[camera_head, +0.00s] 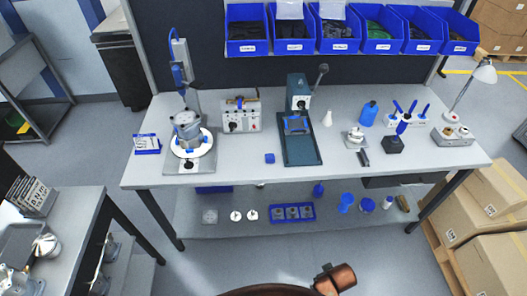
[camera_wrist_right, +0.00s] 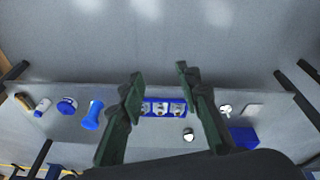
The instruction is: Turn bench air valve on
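The bench air valve cannot be picked out for certain. A grey box with knobs and small red parts (camera_head: 241,115) stands at the back of the workbench (camera_head: 225,168). Left of it is an upright post with blue fittings and a blue hose (camera_head: 181,68), behind a fixture with a metal housing (camera_head: 187,126). My right gripper (camera_wrist_right: 158,88) shows only in the right wrist view, its two dark green fingers apart with nothing between them. It points towards the lower shelf and is clear of the bench things. My left gripper is in no view.
A green press (camera_head: 299,135) with a lever stands mid-bench. Several blue bins (camera_head: 246,30) hang above the back. The lower shelf holds a blue tray (camera_head: 292,212), which also shows in the wrist view (camera_wrist_right: 150,108). Cartons (camera_head: 490,215) stand at right. The front bench edge is mostly clear.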

